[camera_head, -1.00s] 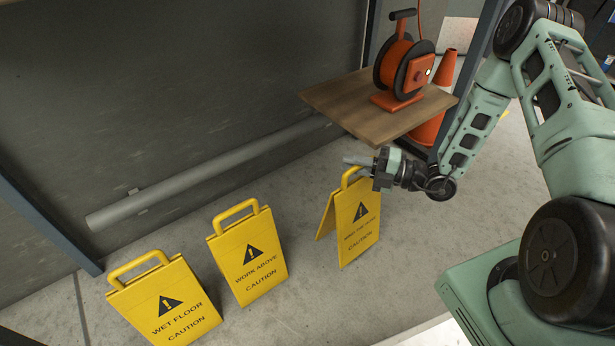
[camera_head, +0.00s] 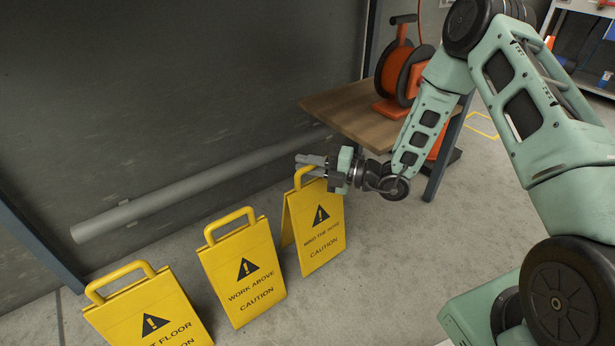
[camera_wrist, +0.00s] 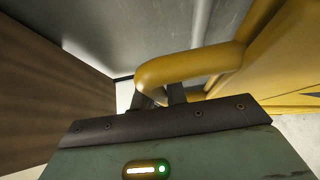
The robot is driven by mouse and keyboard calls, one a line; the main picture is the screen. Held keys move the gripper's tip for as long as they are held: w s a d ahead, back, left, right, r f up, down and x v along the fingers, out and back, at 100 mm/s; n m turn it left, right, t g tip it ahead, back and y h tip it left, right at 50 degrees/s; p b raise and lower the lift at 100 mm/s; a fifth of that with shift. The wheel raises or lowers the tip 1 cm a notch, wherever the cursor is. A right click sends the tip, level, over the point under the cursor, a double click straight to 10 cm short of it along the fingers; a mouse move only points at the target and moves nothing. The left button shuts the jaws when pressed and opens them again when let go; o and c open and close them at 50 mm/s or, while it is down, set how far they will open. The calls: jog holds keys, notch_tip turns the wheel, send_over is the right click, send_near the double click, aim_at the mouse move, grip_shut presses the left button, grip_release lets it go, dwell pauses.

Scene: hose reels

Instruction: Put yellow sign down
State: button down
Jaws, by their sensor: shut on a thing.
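The yellow sign reading "MIND THE HOSE" (camera_head: 318,228) is a folding caution sign, upright with its legs a little apart. My gripper (camera_head: 308,167) is shut on its top handle. In the wrist view the yellow handle (camera_wrist: 190,66) passes between my fingers (camera_wrist: 158,97), which are partly hidden behind it. I cannot tell for certain whether the sign's feet touch the floor. To its left, close by, stands the "WORK ABOVE" sign (camera_head: 244,274). Further left is the "WET FLOOR" sign (camera_head: 150,313), cut off by the bottom edge of the head view.
A wooden table (camera_head: 345,115) carrying an orange hose reel (camera_head: 398,75) stands behind and right of my gripper. A grey pipe (camera_head: 190,190) runs along the dark wall. Concrete floor (camera_head: 390,265) is clear to the right of the signs.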

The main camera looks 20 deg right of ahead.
jog(key=shift+f+b, duration=1.2)
jog(key=shift+f, duration=0.25)
jog(key=shift+r, duration=0.1)
jog(key=c, duration=1.4)
grip_release()
